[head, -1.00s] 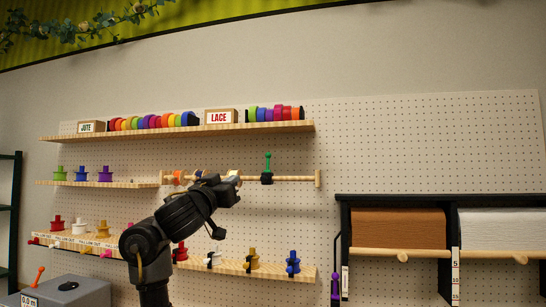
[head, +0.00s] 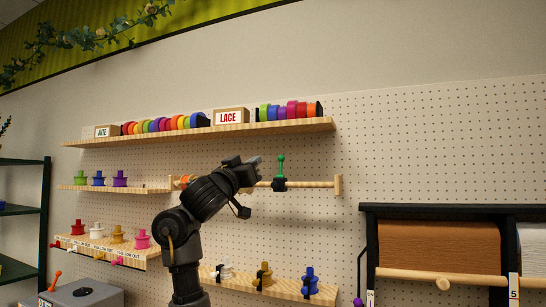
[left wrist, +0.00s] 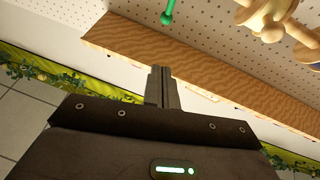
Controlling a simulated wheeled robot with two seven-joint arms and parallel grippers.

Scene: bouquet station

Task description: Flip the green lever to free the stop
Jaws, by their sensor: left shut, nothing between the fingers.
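The green lever (head: 281,166) stands upright on a black stop (head: 279,186) on the wooden rod (head: 318,184) on the pegboard. In the left wrist view the lever's green knob and stem (left wrist: 168,13) show at the top edge, ahead of the fingers and apart from them. My left gripper (head: 257,161) is just left of the lever in the head view, about level with its knob. Its fingers (left wrist: 161,70) are shut and empty. My left arm hides part of the rod and its spools. My right gripper is not in view.
A shelf (head: 200,134) with ribbon rolls and a LACE box (head: 231,117) runs above the rod. A lower shelf (head: 285,285) holds several coloured spools. A black rack with a brown paper roll (head: 438,247) is at right. Bare pegboard surrounds the rod's right end.

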